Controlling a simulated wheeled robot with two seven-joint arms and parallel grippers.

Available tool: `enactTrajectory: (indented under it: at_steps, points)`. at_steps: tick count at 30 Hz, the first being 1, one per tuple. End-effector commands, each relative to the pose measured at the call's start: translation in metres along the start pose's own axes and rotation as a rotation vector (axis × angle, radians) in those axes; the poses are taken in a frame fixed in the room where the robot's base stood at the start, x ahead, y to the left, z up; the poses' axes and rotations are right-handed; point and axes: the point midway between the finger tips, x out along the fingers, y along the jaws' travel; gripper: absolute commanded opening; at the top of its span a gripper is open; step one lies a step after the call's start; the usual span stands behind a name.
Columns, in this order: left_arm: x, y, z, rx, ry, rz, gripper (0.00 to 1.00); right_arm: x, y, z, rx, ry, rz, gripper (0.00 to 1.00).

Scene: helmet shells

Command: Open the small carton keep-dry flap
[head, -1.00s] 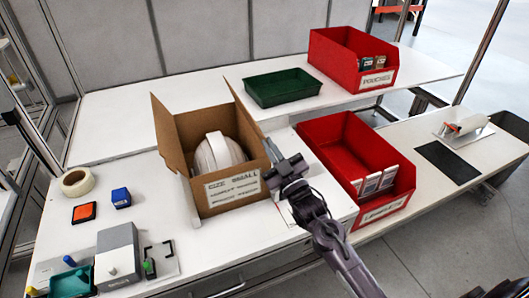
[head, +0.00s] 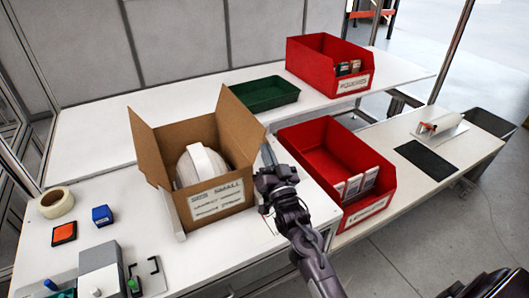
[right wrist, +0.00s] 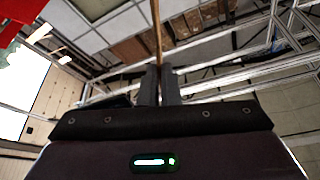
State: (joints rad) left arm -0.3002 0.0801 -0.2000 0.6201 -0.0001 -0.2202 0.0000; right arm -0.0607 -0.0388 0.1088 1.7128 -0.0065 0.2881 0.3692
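The small carton (head: 216,204) stands on the near table with its top open and a white helmet shell (head: 200,165) inside. Its left flap (head: 146,146) and right flap (head: 240,122) stand up. No keep-dry mark is readable on either. My right gripper (head: 267,158) is at the outer edge of the right flap. In the right wrist view the fingers (right wrist: 159,84) are nearly together, with a thin brown edge, the flap (right wrist: 156,25), running between them. My left gripper is out of view.
Close to the right of my gripper is a red bin (head: 322,150) with white cards. A green tray (head: 262,94) and another red bin (head: 318,62) stand behind. Tape (head: 57,203), an orange pad (head: 64,233) and a blue block (head: 102,215) lie to the left.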

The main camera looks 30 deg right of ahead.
Motion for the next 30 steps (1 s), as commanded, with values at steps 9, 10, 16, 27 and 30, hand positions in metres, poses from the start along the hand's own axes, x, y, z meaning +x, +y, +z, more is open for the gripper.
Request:
enactTrajectory:
  at_steps: [9, 10, 16, 27, 30]
  points:
    - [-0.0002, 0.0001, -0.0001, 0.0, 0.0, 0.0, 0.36, -0.0009, 0.0026, 0.0023, 0.027, -0.006, 0.013, 0.0]
    - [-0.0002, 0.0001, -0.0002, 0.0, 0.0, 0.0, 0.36, -0.001, 0.0027, 0.0023, 0.027, -0.006, 0.013, 0.0]
    - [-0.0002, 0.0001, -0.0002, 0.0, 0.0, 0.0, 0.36, -0.001, 0.0025, 0.0024, 0.026, -0.006, 0.013, 0.0]
    - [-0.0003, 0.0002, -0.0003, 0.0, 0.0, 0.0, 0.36, -0.0004, 0.0021, 0.001, 0.026, -0.003, 0.011, 0.25]
    - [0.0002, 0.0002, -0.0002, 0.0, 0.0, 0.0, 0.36, -0.0014, 0.0022, 0.0011, 0.025, -0.002, 0.011, 0.25]
